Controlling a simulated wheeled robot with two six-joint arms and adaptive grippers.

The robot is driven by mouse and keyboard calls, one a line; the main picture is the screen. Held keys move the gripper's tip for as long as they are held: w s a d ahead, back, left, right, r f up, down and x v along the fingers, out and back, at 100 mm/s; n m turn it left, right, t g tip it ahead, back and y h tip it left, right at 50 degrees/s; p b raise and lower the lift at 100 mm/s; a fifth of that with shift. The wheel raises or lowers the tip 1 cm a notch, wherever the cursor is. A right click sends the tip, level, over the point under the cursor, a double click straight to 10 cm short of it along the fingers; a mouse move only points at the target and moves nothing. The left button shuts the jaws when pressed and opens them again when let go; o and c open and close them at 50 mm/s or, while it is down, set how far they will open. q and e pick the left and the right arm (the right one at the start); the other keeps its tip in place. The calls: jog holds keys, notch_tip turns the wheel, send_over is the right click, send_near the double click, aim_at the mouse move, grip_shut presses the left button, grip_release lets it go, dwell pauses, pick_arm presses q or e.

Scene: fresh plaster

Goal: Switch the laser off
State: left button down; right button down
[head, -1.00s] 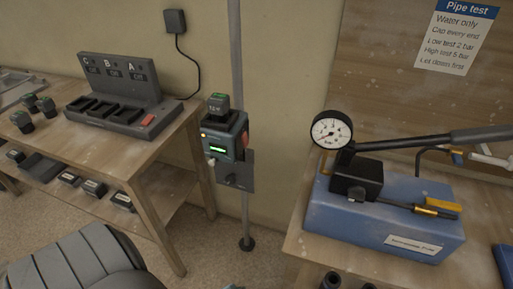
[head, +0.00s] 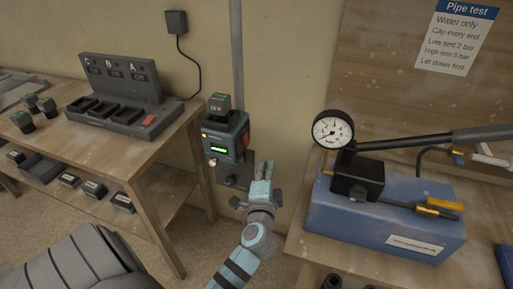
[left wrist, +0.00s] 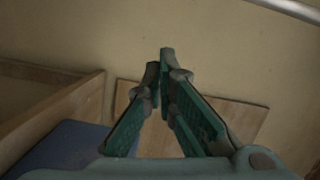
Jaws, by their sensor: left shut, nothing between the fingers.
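The laser (head: 225,137) is a dark teal and grey box clamped on a grey upright pole, with a lit green display, a small yellow light and a red part on its right side. The laser is not in the left wrist view. My right gripper is not in view.
A wooden bench (head: 175,130) at left carries a charger (head: 110,115) with a red button and several batteries. At right, a blue pressure test pump (head: 385,215) with a gauge (head: 332,129) and long lever stands on another bench. Wall lies behind the pole.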

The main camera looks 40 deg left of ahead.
pick_arm(q)
jog(key=w+a+f, duration=0.1)
jog(key=w+a, duration=0.5)
jog(key=a, duration=0.2)
jog(key=shift+w+a+f, duration=0.15)
jog(key=shift+w+a, duration=0.05)
jog(key=shift+a, duration=0.2)
jog(key=s+d+f+m+b, duration=0.1)
jog(key=s+d+f+b, duration=0.1)
jog(key=s+d, duration=0.5)
jog(key=shift+s+d+f+m+b, duration=0.15)
jog(key=shift+d+m+b, duration=0.25)
jog(key=shift+d+b, duration=0.2)
dwell(0.3)
